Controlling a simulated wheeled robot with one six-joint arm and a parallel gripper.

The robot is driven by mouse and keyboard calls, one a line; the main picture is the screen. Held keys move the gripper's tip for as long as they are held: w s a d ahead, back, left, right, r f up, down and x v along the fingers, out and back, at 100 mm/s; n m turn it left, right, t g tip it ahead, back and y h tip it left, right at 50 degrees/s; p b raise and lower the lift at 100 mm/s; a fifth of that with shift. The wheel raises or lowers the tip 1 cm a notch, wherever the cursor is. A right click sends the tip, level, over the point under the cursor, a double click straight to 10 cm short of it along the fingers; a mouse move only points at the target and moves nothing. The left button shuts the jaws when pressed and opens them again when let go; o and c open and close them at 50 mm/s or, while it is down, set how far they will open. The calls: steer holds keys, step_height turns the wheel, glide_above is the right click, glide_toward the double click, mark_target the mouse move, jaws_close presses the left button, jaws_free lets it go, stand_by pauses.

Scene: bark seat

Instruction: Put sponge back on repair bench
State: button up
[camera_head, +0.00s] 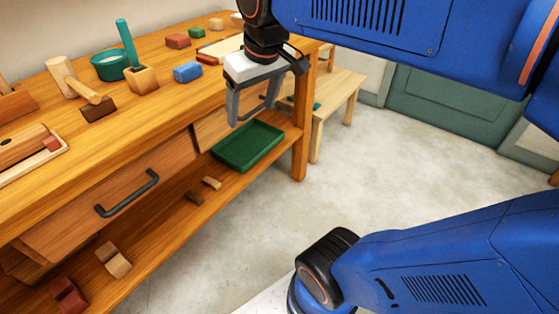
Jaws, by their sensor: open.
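The repair bench (135,115) is a long orange-brown wooden workbench on the left, with a lower shelf. I cannot tell for sure which thing is the sponge. A blue block (187,71) lies on the bench top. My gripper (252,112) is open, pointing down, with nothing seen between its fingers. In the picture it overlaps the bench's right end; its exact distance from the bench is unclear.
The bench top holds a wooden mallet (75,80), a teal bowl (110,65), a teal-handled tool (128,45) and several small blocks. A green tray (248,146) and loose blocks lie on the lower shelf. A drawer has a dark handle (127,193). The grey floor (390,165) is clear.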

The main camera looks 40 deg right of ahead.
steer(key=s+d+f+m+t, duration=0.1)
steer(key=s+f, duration=0.7)
steer(key=f, duration=0.3)
steer(key=shift+s, duration=0.4)
